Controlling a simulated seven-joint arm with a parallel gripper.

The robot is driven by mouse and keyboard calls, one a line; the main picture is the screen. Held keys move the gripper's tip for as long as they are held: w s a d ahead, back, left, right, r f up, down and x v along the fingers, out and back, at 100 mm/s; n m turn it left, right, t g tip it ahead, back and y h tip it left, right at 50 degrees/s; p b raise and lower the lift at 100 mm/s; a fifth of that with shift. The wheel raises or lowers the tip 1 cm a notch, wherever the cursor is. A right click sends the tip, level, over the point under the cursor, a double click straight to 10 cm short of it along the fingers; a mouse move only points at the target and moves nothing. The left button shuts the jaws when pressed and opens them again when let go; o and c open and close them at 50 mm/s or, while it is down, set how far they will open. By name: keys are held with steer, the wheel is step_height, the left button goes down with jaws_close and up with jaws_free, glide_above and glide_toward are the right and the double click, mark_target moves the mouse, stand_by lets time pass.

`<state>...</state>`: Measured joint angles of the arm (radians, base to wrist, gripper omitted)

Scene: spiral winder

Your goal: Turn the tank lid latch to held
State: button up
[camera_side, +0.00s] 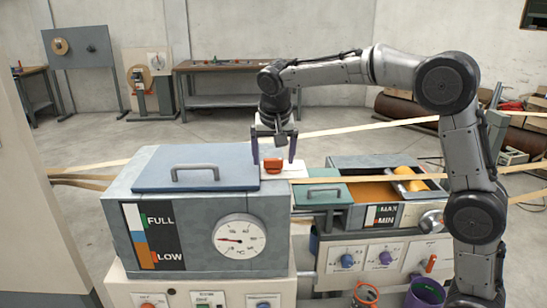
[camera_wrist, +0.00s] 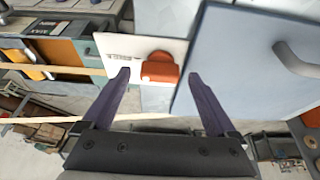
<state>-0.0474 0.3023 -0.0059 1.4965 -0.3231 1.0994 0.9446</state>
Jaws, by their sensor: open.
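The orange tank lid latch (camera_side: 272,165) stands on a white plate at the right edge of the blue-grey tank lid (camera_side: 195,168). In the wrist view the latch (camera_wrist: 160,72) is an orange knob on the white plate (camera_wrist: 120,50), beside the lid (camera_wrist: 235,60). My gripper (camera_side: 273,152) points down over the latch, its two dark fingers apart on either side of it. In the wrist view my gripper (camera_wrist: 158,75) is open and empty, with the latch between and just beyond its fingertips. I cannot tell whether a finger touches it. The plate's lettering is too small to read.
The lid has a raised handle (camera_side: 195,172) left of my gripper. A green-lidded box (camera_side: 322,192) and an open trough with an orange interior (camera_side: 372,190) stand to the right. Tan strips (camera_side: 370,126) run past behind the latch. Above the lid is free room.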

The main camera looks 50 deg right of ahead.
steer(key=shift+w+d+f, duration=0.1)
steer(key=shift+f, duration=0.25)
steer(key=shift+c, duration=0.3)
steer(key=c, duration=1.3)
